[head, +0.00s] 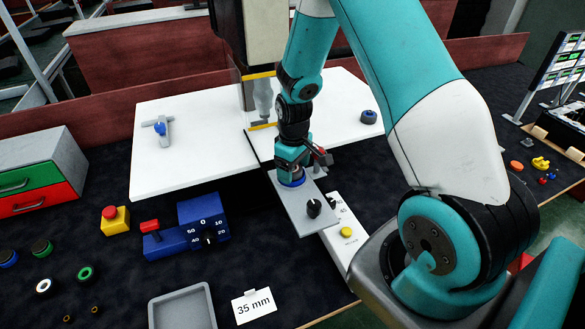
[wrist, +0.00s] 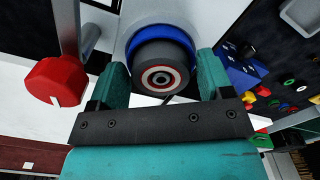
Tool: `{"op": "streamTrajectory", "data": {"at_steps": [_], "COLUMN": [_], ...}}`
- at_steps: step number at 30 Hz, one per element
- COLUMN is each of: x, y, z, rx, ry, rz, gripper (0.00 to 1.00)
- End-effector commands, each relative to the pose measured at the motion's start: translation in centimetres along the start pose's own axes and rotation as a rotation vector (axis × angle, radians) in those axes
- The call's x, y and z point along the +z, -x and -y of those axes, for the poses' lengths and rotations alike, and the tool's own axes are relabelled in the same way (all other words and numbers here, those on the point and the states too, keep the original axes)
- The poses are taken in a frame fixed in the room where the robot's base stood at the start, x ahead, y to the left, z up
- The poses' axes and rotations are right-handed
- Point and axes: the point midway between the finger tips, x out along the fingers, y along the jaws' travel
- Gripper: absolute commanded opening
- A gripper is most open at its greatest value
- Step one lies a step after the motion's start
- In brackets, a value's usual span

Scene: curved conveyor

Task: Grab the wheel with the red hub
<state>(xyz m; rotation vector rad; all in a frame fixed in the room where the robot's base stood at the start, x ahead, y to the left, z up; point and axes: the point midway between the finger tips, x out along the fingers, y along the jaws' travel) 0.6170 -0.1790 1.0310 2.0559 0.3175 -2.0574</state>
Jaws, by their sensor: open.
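The wheel with the red hub (wrist: 162,78) shows in the wrist view as a dark grey round piece with a red ring around its centre hole. A blue ring (wrist: 137,46) sits behind it. My gripper (wrist: 160,62) is open, with one teal finger on each side of the wheel. I cannot tell whether the fingers touch it. In the head view my gripper (head: 292,168) points down over a grey plate (head: 323,224), and a blue rim (head: 292,182) shows just beneath it. The red hub is hidden there.
A red knob (wrist: 57,82) is close beside my left finger in the wrist view. A blue device (head: 186,236), a grey tray (head: 182,308) and several loose wheels (head: 85,273) lie to the left. A dark wheel (head: 369,117) rests on the white surface.

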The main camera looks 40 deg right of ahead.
Motion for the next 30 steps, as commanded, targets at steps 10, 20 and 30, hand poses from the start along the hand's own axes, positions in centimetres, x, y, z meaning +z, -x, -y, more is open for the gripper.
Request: {"op": "streamTrajectory", "data": {"at_steps": [10,20,30], "x": [0.0,-0.1,-0.1], "y": [0.0,0.1,3.9], "z": [0.0,0.0,-0.1], "rx": [0.0,0.001,0.003], "ry": [0.0,0.0,0.0], "rz": [-0.001,-0.001,-0.006], "gripper": [0.39,0.36,0.36]}}
